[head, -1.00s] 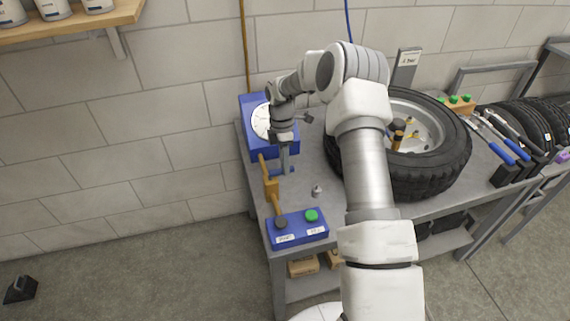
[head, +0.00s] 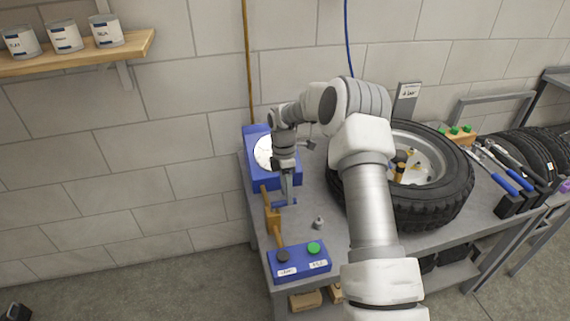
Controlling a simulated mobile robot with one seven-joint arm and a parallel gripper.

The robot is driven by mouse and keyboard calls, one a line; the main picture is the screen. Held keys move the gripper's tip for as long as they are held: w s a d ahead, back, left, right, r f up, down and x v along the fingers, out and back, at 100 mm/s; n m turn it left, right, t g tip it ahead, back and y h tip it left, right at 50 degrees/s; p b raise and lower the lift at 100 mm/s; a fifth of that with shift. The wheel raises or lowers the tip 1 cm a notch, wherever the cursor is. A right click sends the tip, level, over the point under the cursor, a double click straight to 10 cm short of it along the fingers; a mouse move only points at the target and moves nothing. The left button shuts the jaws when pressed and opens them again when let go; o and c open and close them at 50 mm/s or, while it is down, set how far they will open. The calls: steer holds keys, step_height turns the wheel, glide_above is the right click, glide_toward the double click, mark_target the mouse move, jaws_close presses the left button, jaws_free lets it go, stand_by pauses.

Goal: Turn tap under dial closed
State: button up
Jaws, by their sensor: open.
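The blue gauge box with a round white dial (head: 264,152) stands at the back left of the bench. A brass pipe (head: 272,218) runs from below it towards the front. The tap's blue handle (head: 280,204) shows just under the dial, beside the pipe. My gripper (head: 289,198) points down in front of the box, with its fingertips at the handle's right part. Its jaws are open. The fingers hide part of the handle, and I cannot tell whether they touch it. My wrist covers the dial's right side.
A blue box with a black and a green button (head: 299,261) sits at the bench's front. A small grey fitting (head: 319,222) stands behind it. A large tyre (head: 440,208) fills the bench to the right of my gripper, behind my arm.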

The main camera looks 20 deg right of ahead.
steer(key=w+r+p, duration=0.1)
steer(key=w+r, duration=0.2)
steer(key=r, duration=1.2)
steer(key=shift+r, duration=0.25)
